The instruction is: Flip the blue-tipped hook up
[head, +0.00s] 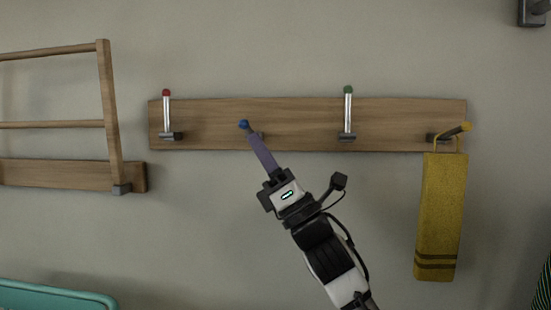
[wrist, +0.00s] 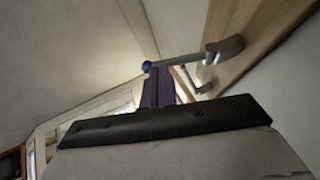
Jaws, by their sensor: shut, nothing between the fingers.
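The blue-tipped hook (head: 243,124) is on the wooden rail (head: 300,115), between the red-tipped hook (head: 167,110) and the green-tipped hook (head: 348,110). In the wrist view the blue-tipped hook (wrist: 185,60) sticks out from the rail, with its blue tip just beyond my fingertips. My gripper (head: 256,142) is shut with nothing between its fingers. Its purple fingers lie at the hook's blue tip and cover most of the hook in the head view. I cannot tell whether they touch it. The red and green hooks point up.
A yellow-tipped hook (head: 463,128) sticks out at the rail's right end, with a yellow towel (head: 438,215) hanging from it. A wooden rack (head: 108,120) is on the wall at left. A teal container edge (head: 55,295) shows at lower left.

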